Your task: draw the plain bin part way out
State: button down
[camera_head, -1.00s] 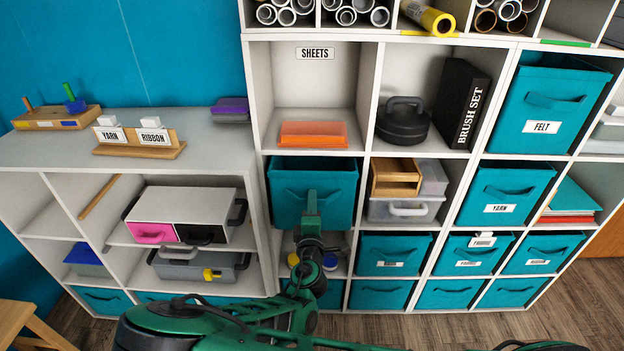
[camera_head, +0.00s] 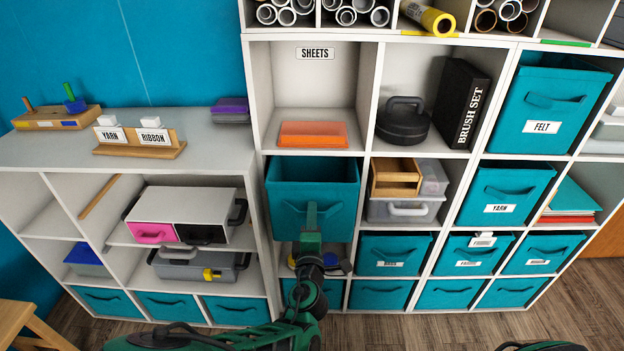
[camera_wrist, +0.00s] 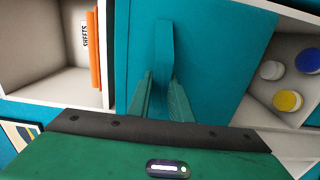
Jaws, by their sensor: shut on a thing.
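The plain bin (camera_head: 285,212) is teal and has no label. It sits in the cubby below the orange stack and sticks out of the shelf front, with its open top showing. In the wrist view the bin's front (camera_wrist: 235,50) fills the middle, with its handle strap (camera_wrist: 164,50) pointing at my fingers. My gripper (camera_head: 312,210) is at the middle of the bin's front. In the wrist view my gripper (camera_wrist: 162,88) has its fingers closed on the handle strap. The bin's inside looks empty from the head view, though its floor is hidden.
An orange stack (camera_head: 313,134) lies in the cubby above, under the SHEETS label (camera_head: 315,53). Round-lidded jars (camera_wrist: 287,100) stand in the cubby below. Labelled teal bins (camera_head: 505,193) fill cubbies to the right. The low white cabinet (camera_head: 205,150) stands at left. The floor in front is wood.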

jog(key=shift+s, duration=1.65)
jog(key=c, duration=1.5)
grip_release()
jog(key=shift+c, duration=0.2)
jog(key=s, duration=0.9)
jog(key=shift+a, duration=0.2)
